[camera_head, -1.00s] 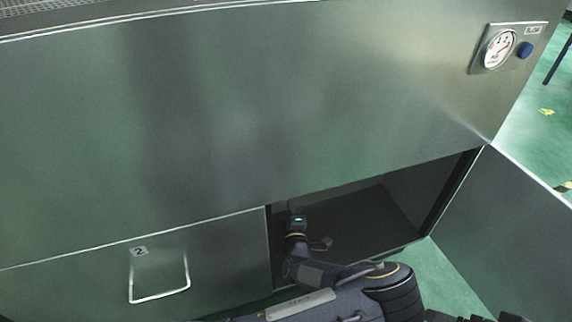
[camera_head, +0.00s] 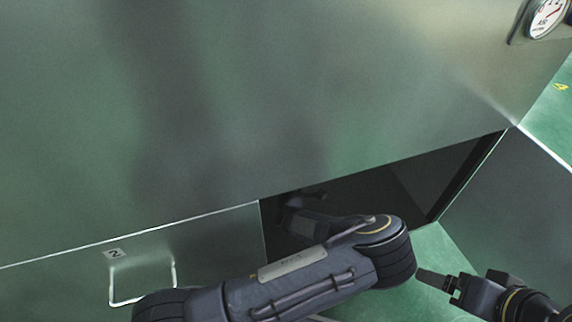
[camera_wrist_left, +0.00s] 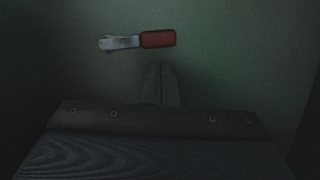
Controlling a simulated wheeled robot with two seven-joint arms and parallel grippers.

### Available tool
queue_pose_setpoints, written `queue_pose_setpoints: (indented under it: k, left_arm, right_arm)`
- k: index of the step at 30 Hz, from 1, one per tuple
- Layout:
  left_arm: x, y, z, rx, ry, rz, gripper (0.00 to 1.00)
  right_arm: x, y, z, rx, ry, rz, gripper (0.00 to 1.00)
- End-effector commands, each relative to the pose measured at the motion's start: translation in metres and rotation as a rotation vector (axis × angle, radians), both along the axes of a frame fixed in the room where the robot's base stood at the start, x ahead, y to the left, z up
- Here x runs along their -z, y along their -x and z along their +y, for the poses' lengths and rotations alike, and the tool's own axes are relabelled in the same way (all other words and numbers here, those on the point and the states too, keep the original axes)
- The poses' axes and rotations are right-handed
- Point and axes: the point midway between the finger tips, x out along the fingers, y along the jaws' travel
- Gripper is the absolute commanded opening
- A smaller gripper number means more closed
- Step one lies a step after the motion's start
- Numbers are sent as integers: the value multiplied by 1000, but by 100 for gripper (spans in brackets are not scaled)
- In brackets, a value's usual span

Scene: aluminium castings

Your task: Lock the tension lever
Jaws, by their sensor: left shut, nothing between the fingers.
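The tension lever (camera_wrist_left: 158,39) has a red grip and a bare metal arm on its left. It lies nearly level against a dark greenish wall in the left wrist view. My left gripper (camera_wrist_left: 160,72) is shut and empty, its fingers just below the red grip in that view. I cannot tell whether they touch it. In the head view my left arm reaches into a dark opening low in the cabinet, and its gripper is hidden there. My right gripper (camera_head: 425,274) is at the lower right, outside the opening, seen edge-on. The lever is not visible in the head view.
The large metal cabinet front (camera_head: 230,110) stands above the opening. An open door panel (camera_head: 515,215) bounds it on the right. A closed panel marked 2 (camera_head: 215,245) with a wire handle (camera_head: 174,275) is on the left. A gauge (camera_head: 547,18) is at upper right.

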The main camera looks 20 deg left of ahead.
Motion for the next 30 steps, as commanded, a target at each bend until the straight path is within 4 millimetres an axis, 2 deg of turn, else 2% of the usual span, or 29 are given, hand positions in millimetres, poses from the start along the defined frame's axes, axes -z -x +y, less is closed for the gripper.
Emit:
queue_pose_setpoints:
  k: [8, 15, 30]
  left_arm:
    - [-1, 0, -1, 0, 3, -2, 0]
    - [3, -10, -15, 0, 149, -98, 0]
    - [4, -10, -22, 10, 171, -116, 0]
  right_arm:
    - [-1, 0, 0, 0, 0, 0, 87]
    - [-22, 0, 0, 0, 0, -1, 87]
    - [-23, 0, 0, 0, 0, 0, 87]
